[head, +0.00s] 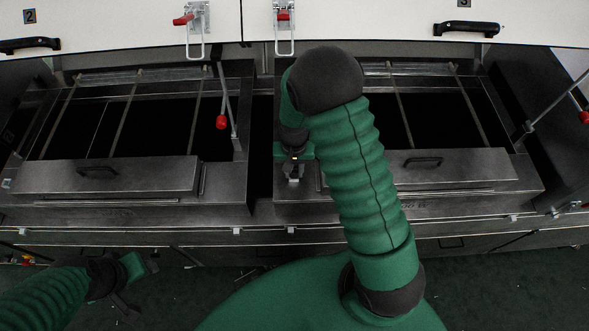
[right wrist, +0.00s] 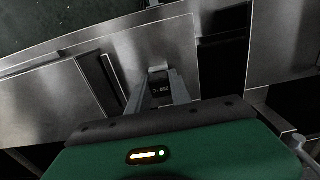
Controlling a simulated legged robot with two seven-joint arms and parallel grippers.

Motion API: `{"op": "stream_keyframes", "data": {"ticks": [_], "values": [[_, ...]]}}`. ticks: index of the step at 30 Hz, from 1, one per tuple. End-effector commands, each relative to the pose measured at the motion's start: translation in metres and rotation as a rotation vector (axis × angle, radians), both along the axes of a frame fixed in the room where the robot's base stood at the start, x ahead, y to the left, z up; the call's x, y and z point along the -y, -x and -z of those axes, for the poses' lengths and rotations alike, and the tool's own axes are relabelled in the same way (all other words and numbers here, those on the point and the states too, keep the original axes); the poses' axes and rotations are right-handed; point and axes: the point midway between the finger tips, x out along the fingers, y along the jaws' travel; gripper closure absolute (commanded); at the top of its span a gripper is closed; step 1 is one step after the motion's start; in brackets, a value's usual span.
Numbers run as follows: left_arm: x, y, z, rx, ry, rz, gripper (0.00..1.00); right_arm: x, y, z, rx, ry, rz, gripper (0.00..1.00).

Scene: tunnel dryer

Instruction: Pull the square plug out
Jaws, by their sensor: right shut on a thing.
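My right gripper (head: 294,178) points down at the front of the right-hand dryer bay, near its left end. In the right wrist view, its two fingers (right wrist: 160,98) are shut on a small dark block with pale markings, which I take to be the square plug (right wrist: 159,84). The plug sits between the fingertips, close to the metal front; I cannot tell whether it is still seated.
Two open metal bays stand side by side, each with a front panel, the left one (head: 105,176) and the right one (head: 440,170). White lids (head: 120,25) with latches are raised behind. Red-knobbed rods (head: 222,122) stick up. Dark floor lies in front.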

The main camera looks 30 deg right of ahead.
Motion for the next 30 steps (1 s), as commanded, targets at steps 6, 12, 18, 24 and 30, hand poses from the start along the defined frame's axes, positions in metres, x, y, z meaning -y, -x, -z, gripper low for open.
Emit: {"op": "stream_keyframes", "data": {"ticks": [6,12,18,24,30], "values": [[-0.0002,-0.0001,0.0008,0.000,0.000,0.000,0.49,0.0032,-0.0002,0.0014,0.002,0.005,0.003,0.98],[-0.0002,-0.0001,0.0008,0.000,0.000,0.000,0.49,0.0021,-0.0004,0.0014,0.002,0.004,0.003,1.00],[-0.0001,-0.0001,-0.0006,0.000,0.000,0.000,0.49,0.0022,-0.0004,-0.0001,0.002,0.004,0.002,1.00],[-0.0001,0.0000,-0.0038,0.000,0.000,0.000,0.49,0.0024,-0.0008,-0.0037,0.003,0.004,0.002,1.00],[-0.0001,0.0000,-0.0068,0.000,0.000,0.000,0.49,0.0029,-0.0012,-0.0078,0.007,0.006,0.002,1.00]]}}
